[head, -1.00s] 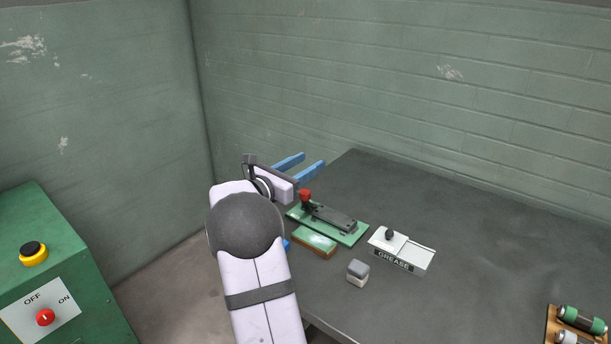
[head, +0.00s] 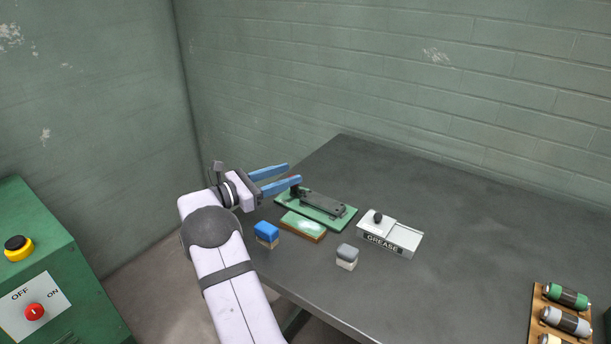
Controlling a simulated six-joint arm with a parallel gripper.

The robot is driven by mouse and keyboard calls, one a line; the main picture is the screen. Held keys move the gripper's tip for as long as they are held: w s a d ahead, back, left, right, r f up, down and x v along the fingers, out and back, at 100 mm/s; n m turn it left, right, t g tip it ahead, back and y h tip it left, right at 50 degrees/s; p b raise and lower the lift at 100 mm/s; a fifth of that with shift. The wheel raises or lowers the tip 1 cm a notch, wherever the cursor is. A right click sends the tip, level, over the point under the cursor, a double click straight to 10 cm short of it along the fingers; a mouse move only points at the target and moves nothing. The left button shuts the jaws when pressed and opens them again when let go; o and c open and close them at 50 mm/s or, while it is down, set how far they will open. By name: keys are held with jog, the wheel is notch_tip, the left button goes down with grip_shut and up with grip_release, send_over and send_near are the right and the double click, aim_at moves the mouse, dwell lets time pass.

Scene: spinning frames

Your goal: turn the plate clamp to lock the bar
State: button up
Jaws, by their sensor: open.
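A green plate (head: 285,200) lies on the table near its left edge and carries a dark bar-like piece (head: 324,205). I cannot tell which way the clamp is turned. My gripper (head: 294,173) is open, its two blue fingers pointing right. The fingers are over the plate's left end in the picture, and the nearer one overlaps the upright part. I cannot tell whether they touch.
A green-topped brown block (head: 303,226), a blue block (head: 266,234), a grey block (head: 347,256) and a white GREASE box (head: 389,236) stand in front and to the right. A rack of rollers (head: 560,315) is at lower right.

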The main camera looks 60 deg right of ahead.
jog(key=shift+a+f+m+g, duration=0.15)
jog(key=shift+a+f+g, duration=0.05)
jog(key=shift+f, duration=0.3)
jog(key=shift+a+f+m+g, duration=0.15)
jog(key=shift+f+g, duration=0.05)
jog(key=shift+f, duration=0.25)
jog(key=shift+p+x, duration=0.7)
jog(key=shift+x, duration=2.95)
jog(key=shift+f, duration=0.1)
jog(key=c, duration=1)
